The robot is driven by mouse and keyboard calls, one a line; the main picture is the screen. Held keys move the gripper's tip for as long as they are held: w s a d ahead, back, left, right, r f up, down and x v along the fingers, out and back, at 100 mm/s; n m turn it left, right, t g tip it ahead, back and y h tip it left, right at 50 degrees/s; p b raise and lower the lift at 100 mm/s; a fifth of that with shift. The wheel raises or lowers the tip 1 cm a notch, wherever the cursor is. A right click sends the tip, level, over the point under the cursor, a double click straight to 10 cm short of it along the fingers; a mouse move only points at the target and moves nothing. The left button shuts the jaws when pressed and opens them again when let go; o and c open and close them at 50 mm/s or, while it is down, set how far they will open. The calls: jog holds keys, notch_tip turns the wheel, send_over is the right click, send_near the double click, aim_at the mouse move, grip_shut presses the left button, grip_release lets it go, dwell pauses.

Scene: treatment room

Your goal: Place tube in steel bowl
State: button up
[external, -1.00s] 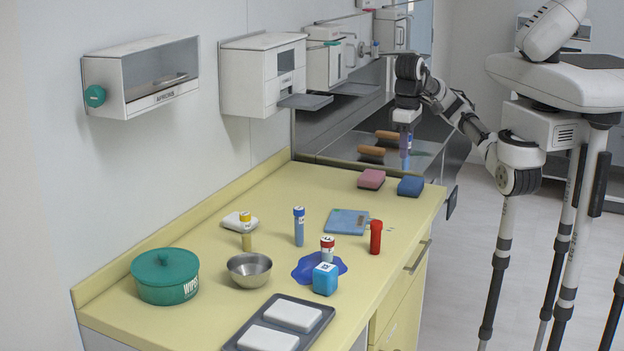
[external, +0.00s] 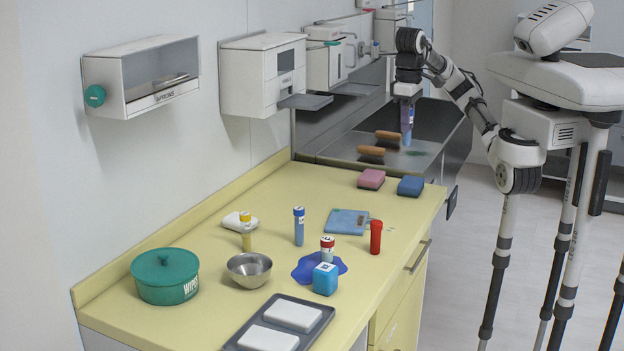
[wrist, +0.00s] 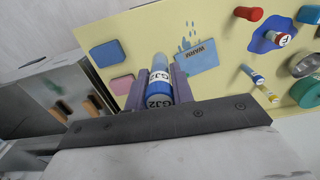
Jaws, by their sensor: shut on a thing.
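In the external view the held tube (external: 407,135) hangs down below the fingers, small and partly hidden. The steel bowl (external: 249,270) stands near the front left of the counter and looks empty. In the wrist view the bowl (wrist: 303,65) is at the right edge, partly cut off.
Upright tubes stand around the bowl: yellow-capped (external: 246,236), blue-capped (external: 299,228), red (external: 376,238), and a red-and-white-capped one (external: 327,246) by a blue puddle shape (external: 305,268). A blue cube (external: 326,279), green wipes tub (external: 165,277) and grey tray (external: 318,328) are close by.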

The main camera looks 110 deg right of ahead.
jog(key=w+a+f+n+p, duration=0.25)
jog(key=w+a, duration=0.25)
jog(key=w, duration=0.3)
jog(key=w+a+f+n+p, duration=0.25)
jog(key=w+a+p, duration=0.2)
jog(key=w, duration=0.45)
jog(key=w+a+f+n+p, duration=0.2)
jog(key=w+a+n, duration=0.1)
jog(key=w+a, duration=0.4)
jog(key=w+a+r+m+p, duration=0.1)
jog(key=w+r+m+p, duration=0.15)
jog(key=w+r, duration=0.5)
jog(key=w+a+r+m+p, duration=0.1)
jog(key=w+r+m+p, duration=0.3)
jog(key=w, duration=0.7)
jog(key=shift+n, duration=0.25)
jog(key=shift+f+b, duration=1.05)
jog(key=shift+f, duration=8.2)
jog(key=shift+f, duration=0.5)
jog(key=shift+f, duration=0.1)
